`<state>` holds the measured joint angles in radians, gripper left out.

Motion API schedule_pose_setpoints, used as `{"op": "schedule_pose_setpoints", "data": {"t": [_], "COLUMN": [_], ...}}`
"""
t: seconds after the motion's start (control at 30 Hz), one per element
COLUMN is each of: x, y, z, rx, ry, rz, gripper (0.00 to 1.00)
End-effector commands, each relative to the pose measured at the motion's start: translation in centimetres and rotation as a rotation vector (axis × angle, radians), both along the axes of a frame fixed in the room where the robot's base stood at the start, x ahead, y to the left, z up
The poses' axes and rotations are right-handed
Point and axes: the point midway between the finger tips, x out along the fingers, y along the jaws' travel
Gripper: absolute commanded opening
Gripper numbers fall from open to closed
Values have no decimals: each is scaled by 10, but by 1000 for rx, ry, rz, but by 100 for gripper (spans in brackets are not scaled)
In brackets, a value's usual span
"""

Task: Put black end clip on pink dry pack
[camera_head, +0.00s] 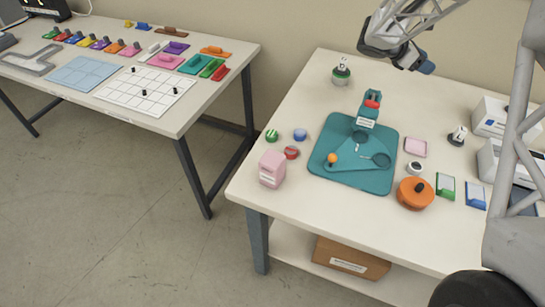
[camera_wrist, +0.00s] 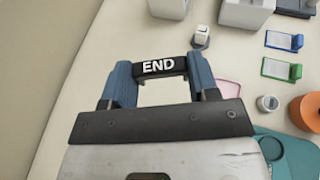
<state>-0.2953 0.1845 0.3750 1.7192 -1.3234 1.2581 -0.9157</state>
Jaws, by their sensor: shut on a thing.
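My gripper (camera_head: 426,67) is up over the back of the right table in the head view. In the wrist view, the gripper (camera_wrist: 161,70) has its two blue fingers shut on the black end clip (camera_wrist: 158,66), one at each end. The clip is a short black bar with white "END" lettering facing the camera. I cannot make out the clip in the head view. The pink dry pack (camera_head: 272,168), a pink block with a white label, stands at the table's front left corner, well away from my gripper. It is not in the wrist view.
A teal board (camera_head: 330,168) with a red-topped press fills the table's middle. Green, blue and red round pieces lie between it and the pack. An orange round container (camera_head: 415,193), pink tray (camera_head: 415,147) and white boxes (camera_head: 493,117) are right. A second table (camera_head: 120,92) stands left.

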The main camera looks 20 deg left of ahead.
Motion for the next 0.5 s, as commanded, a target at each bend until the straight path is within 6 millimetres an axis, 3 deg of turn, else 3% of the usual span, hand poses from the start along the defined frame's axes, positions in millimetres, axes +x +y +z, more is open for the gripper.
{"op": "schedule_pose_setpoints", "data": {"t": [0.1, 0.5], "x": [-21, -94], "y": [26, 97], "z": [6, 17], "rx": [1, -1], "ry": [-2, -4], "rz": [51, 210], "gripper": [32, 32]}}
